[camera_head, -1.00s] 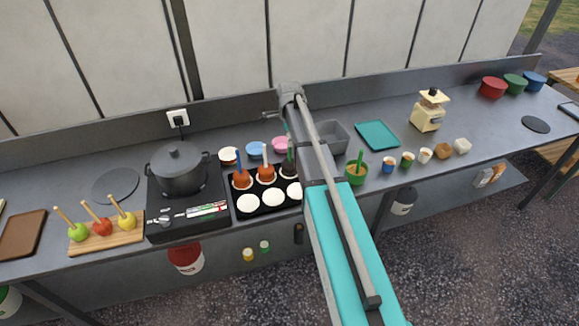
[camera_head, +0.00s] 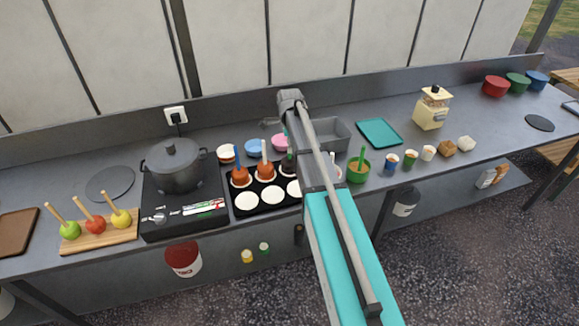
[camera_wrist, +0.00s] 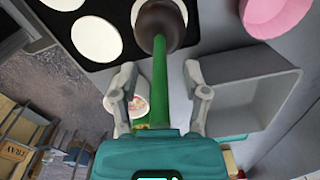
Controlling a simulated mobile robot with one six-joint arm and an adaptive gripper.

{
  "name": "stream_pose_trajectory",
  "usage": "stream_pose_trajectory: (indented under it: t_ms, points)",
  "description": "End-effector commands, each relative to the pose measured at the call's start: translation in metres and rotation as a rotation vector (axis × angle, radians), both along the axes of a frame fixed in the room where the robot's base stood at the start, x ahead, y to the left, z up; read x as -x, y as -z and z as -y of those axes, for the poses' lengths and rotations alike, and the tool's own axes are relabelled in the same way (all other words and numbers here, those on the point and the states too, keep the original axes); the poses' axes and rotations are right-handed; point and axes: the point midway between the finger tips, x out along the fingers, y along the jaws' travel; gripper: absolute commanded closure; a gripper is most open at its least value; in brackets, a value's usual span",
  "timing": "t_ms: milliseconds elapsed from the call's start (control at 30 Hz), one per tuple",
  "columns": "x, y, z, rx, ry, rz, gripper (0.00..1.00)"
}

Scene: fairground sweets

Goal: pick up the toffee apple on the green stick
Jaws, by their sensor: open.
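The toffee apple on the green stick (camera_wrist: 161,27) is very dark brown and stands on the black moulded tray (camera_wrist: 103,8) at the top of the wrist view. Its green stick (camera_wrist: 160,85) points toward me. My gripper (camera_wrist: 161,98) is open, with one finger on each side of the stick and gaps showing on both sides. In the head view only a dark sliver of this apple (camera_head: 288,165) shows; my arm hides its stick. Two brown toffee apples with a blue stick (camera_head: 240,176) and a white stick (camera_head: 265,171) stand beside it.
A grey bin (camera_wrist: 248,95) lies close to the right of my gripper in the wrist view. Pink (camera_head: 279,142) and blue (camera_head: 255,146) bowls stand behind the tray. A pot (camera_head: 174,166) on a burner is left; a green bowl (camera_head: 357,172) is right.

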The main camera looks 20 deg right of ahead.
Motion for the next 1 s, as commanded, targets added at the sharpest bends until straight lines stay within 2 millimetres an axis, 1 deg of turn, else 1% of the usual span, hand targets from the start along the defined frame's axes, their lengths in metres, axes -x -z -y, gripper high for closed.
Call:
stream_pose_trajectory:
  t_ms: [33,100,733,867,900,967,1000]
  points:
    - [0.0,0.0043,0.0,0.0,0.0,0.0,0.41]
    - [0.0,0.0054,0.0,0.0,0.0,0.0,0.41]
    - [0.0,0.0051,0.0,0.0,0.0,0.0,0.41]
    - [0.0,0.0051,-0.0001,0.0,0.0,0.0,0.65]
    - [0.0,0.0051,-0.0001,0.0,0.0,0.0,0.72]
    - [0.0,0.0051,0.0,0.0,0.0,0.0,0.84]
    - [0.0,0.0051,0.0,0.0,0.0,0.0,0.91]
